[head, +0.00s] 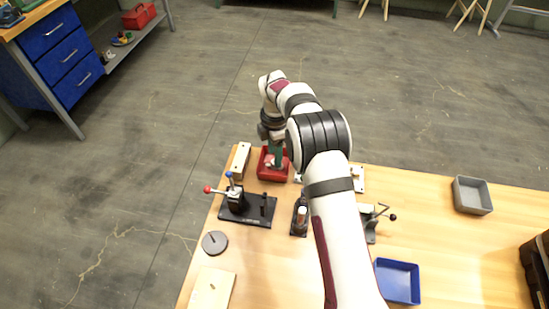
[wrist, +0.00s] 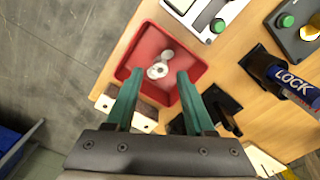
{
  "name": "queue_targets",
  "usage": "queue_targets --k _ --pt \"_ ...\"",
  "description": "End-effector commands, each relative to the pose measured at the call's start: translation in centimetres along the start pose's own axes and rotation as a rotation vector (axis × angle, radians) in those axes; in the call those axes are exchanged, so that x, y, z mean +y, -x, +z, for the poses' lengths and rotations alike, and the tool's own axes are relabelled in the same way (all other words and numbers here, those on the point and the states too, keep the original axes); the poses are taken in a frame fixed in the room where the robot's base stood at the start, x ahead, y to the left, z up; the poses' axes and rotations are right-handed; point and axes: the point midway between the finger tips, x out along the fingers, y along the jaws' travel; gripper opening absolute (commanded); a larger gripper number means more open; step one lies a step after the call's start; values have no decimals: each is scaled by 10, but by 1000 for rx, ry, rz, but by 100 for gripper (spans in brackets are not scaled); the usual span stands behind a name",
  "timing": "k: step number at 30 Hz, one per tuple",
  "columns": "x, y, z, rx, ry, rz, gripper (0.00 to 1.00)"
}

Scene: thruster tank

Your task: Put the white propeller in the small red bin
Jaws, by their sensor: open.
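The small red bin (wrist: 165,38) is below my gripper in the wrist view. In the head view the red bin (head: 267,174) stands at the table's far edge, partly hidden by my gripper. The white propeller (wrist: 157,71) lies inside the bin, on its floor. My gripper (wrist: 159,74) is open, its two teal fingers apart above the bin with the propeller showing between their tips. Nothing is held. In the head view my gripper (head: 276,157) points down over the bin.
A lever fixture (head: 248,208) stands in front of the bin. A pale block (head: 240,161) lies to the bin's left. A blue bin (head: 397,281) and a grey bin (head: 472,195) are to the right. A dark disc (head: 214,243) lies at left. A blue "LOCK" handle (wrist: 295,84) rises at the wrist view's right.

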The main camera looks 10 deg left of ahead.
Motion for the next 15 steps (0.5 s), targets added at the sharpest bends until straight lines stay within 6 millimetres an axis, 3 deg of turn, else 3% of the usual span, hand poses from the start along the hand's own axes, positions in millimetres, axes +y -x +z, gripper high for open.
queue_targets --k 3,7,10,15 --pt "1 37 0 -1 0 5 54" --pt "0 69 0 -1 0 3 54" --pt "0 85 0 -1 1 1 54" --pt "0 94 0 -1 0 0 54"
